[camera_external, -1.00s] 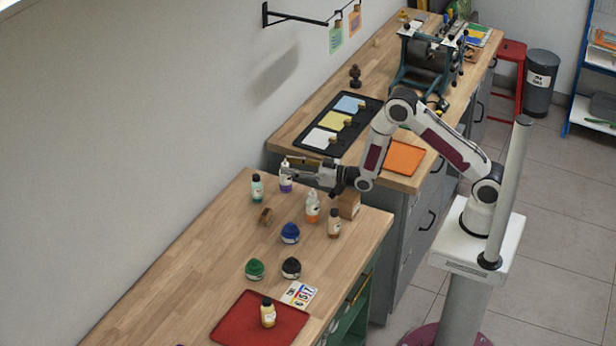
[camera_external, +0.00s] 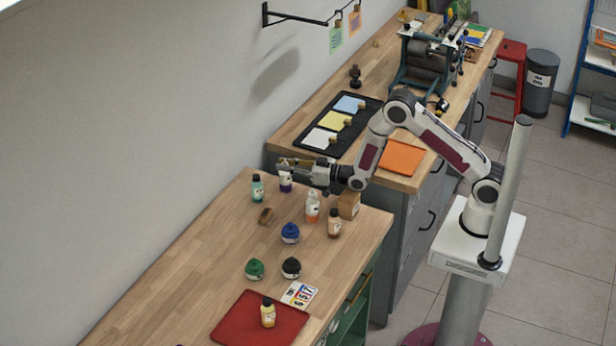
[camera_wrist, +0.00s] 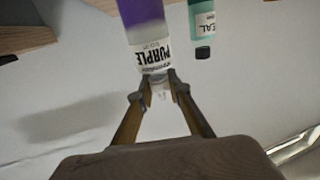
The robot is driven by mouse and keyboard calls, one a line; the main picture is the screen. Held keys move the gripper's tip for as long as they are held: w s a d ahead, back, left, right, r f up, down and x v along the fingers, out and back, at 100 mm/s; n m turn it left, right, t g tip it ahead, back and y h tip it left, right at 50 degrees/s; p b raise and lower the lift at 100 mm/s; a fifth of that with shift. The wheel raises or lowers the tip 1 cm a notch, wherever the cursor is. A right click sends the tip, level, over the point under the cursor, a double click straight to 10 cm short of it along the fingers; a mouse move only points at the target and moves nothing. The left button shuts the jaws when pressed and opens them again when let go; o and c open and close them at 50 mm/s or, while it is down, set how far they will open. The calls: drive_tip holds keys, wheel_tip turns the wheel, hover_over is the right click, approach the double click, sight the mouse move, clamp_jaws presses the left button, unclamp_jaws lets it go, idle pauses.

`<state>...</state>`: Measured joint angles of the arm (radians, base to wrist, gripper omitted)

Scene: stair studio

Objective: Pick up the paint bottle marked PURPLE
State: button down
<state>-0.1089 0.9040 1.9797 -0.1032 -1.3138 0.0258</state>
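The purple paint bottle (camera_external: 286,184) stands upright near the far end of the near bench, its top partly hidden by my gripper (camera_external: 285,163). In the wrist view the bottle (camera_wrist: 148,32) appears upside down, with purple paint and a white label reading PURPLE. The fingertips of my gripper (camera_wrist: 158,86) are on either side of its pale cap. I cannot tell whether they press on it. The bottle's base appears to rest on the bench.
A teal bottle (camera_external: 257,189) stands close on the left; it also shows in the wrist view (camera_wrist: 202,22). The wall is close behind.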

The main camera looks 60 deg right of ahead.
drive_tip(key=shift+r, duration=0.1)
idle(0.3)
drive_tip(key=shift+r, duration=4.95)
